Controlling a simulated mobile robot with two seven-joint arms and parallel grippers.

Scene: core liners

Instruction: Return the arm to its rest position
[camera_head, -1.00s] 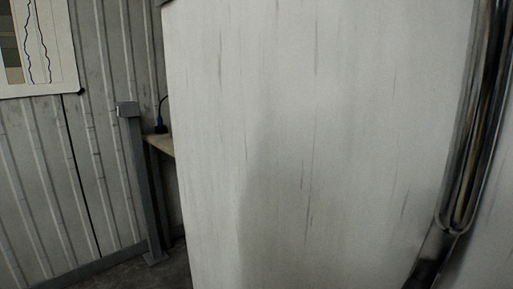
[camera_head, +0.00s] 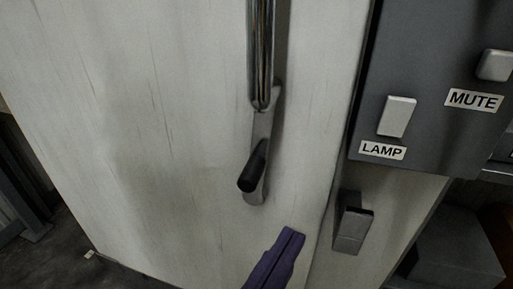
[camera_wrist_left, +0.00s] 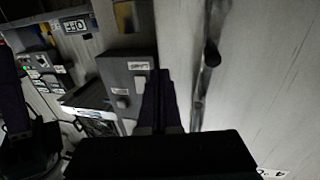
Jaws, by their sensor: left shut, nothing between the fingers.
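My left gripper (camera_head: 291,236) shows at the bottom middle of the head view as dark purple fingers held together. It is shut and empty, in front of the pale cabinet door (camera_head: 150,130). The fingers are below and to the right of the black-tipped lever (camera_head: 254,172), apart from it in the picture. In the left wrist view the shut fingers (camera_wrist_left: 160,76) point away from the camera, with nothing between them. The lever also shows there (camera_wrist_left: 211,53), to the right of the fingers. My right gripper is not seen in the head view.
A chrome bar handle (camera_head: 262,50) runs up the door above the lever. A grey panel (camera_head: 430,110) with LAMP and MUTE switches stands out at the right. A small latch block (camera_head: 352,222) sits below it. Dark floor (camera_head: 60,250) shows at lower left.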

